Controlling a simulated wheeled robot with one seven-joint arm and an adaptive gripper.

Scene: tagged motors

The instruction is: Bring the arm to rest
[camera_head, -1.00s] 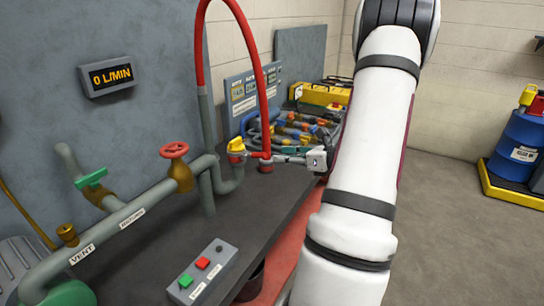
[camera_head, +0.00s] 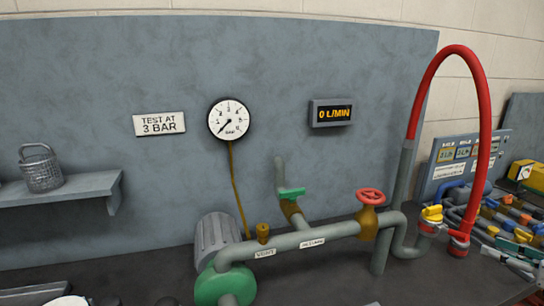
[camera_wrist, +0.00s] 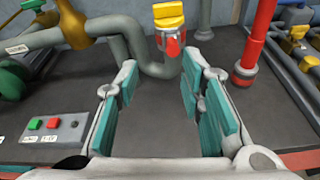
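My gripper (camera_wrist: 158,85) is open and empty in the wrist view, its teal finger pads spread wide over the dark bench top. A yellow-handled valve (camera_wrist: 169,17) is just beyond the fingertips, near the middle. The lower end of the red hose (camera_wrist: 261,35) stands beyond the right finger. In the head view my gripper (camera_head: 515,255) shows only in part at the right edge, close to the hose's lower end (camera_head: 459,240). The rest of my arm is out of that view.
Grey pipework (camera_head: 330,232) with a red handwheel (camera_head: 370,196) and green handles runs along the bench. A button box (camera_wrist: 54,127) lies left of my gripper. A gauge (camera_head: 229,119) and a display (camera_head: 332,113) reading 0 L/MIN are on the back panel. Motors and parts crowd the right.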

